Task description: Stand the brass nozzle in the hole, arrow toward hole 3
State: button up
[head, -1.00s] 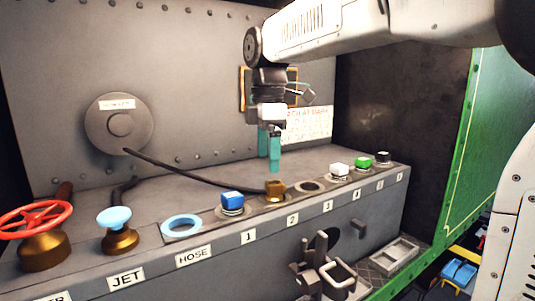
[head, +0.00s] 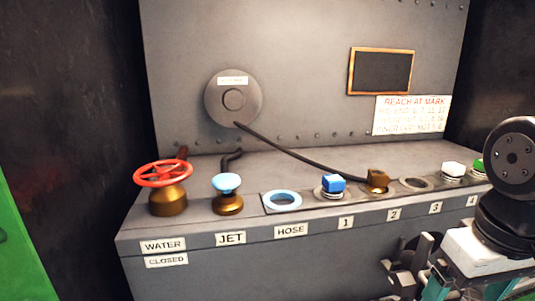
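The brass nozzle (head: 377,181) is a small brown-gold block at the place above label 2 on the grey ledge. A dark hose (head: 300,158) runs to it from the round plate on the wall. An arrow on it is too small to make out. Hole 3 (head: 413,184), just right of the nozzle, is a dark empty ring. The light blue ring (head: 283,200) above the HOSE label is also empty. My gripper (head: 468,287) is at the lower right, away from the nozzle, with two teal fingers apart. Its fingertips are cut off by the frame edge.
A blue-capped piece (head: 333,186) stands at place 1, a white one (head: 453,171) at place 4 and a green one (head: 478,165) beyond. A red valve wheel (head: 164,174) and a light blue knob (head: 227,184) stand at the left. The water sign (head: 166,261) reads CLOSED.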

jog(key=shift+s+f+m, duration=0.5)
jog(key=shift+s+f, duration=0.15)
jog(key=shift+f, duration=0.05)
jog(key=c, duration=0.5)
notch_tip(320, 180, up, 15)
jog(key=m+g, duration=0.1)
jog(key=m, duration=0.1)
send_over(381, 172)
jog(key=shift+a, duration=0.1)
jog(key=shift+f, duration=3.8)
jog(key=c, duration=1.2)
jog(key=o, duration=1.8)
jog(key=shift+o, duration=0.2)
jog(key=shift+r, duration=0.3)
